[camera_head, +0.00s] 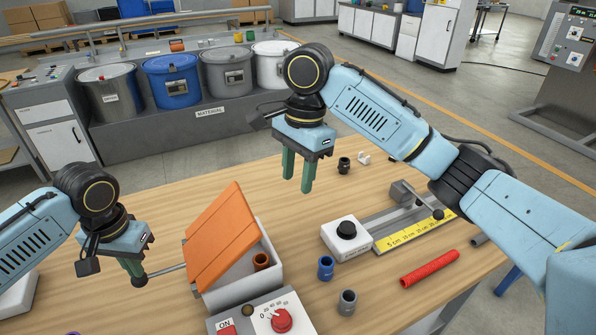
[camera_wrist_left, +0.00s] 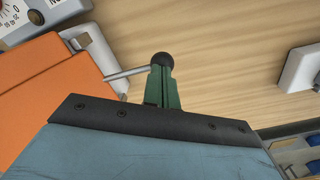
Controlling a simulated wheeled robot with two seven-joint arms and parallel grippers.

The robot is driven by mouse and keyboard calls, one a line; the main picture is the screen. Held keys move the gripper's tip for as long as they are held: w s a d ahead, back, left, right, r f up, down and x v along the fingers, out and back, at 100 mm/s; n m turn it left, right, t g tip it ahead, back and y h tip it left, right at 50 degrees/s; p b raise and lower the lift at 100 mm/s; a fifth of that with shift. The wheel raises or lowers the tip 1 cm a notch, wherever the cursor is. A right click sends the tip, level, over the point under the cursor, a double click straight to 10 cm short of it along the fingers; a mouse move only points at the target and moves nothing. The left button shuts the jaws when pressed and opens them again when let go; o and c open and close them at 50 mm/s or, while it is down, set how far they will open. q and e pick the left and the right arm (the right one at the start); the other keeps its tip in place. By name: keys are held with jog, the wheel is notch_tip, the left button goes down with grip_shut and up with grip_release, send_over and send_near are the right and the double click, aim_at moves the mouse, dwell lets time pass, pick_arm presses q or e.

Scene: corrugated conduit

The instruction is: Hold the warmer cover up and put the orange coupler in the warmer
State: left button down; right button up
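The warmer is a white box (camera_head: 268,279) at the front of the table. Its orange cover (camera_head: 228,235) is tilted up, and it also shows in the left wrist view (camera_wrist_left: 50,100). The orange coupler (camera_head: 261,261) stands inside the box at its right side. My left gripper (camera_head: 136,281) is at the cover's rod handle (camera_head: 166,271). In the left wrist view its green fingers (camera_wrist_left: 161,85) are closed on the rod beside the black ball end (camera_wrist_left: 162,60). My right gripper (camera_head: 298,186) is above the table behind the warmer, fingers apart and empty.
A blue coupler (camera_head: 326,268) and a grey coupler (camera_head: 348,302) stand right of the warmer. A red tube (camera_head: 430,268) lies near a measuring rig (camera_head: 415,233) and a white button box (camera_head: 346,237). The dial panel (camera_head: 264,317) is in front. The table's back left is clear.

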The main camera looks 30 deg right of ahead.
pick_arm(q)
notch_tip(320, 180, up, 11)
jog(key=d, duration=0.2)
dwell(0.6)
jog(key=shift+d, duration=0.1)
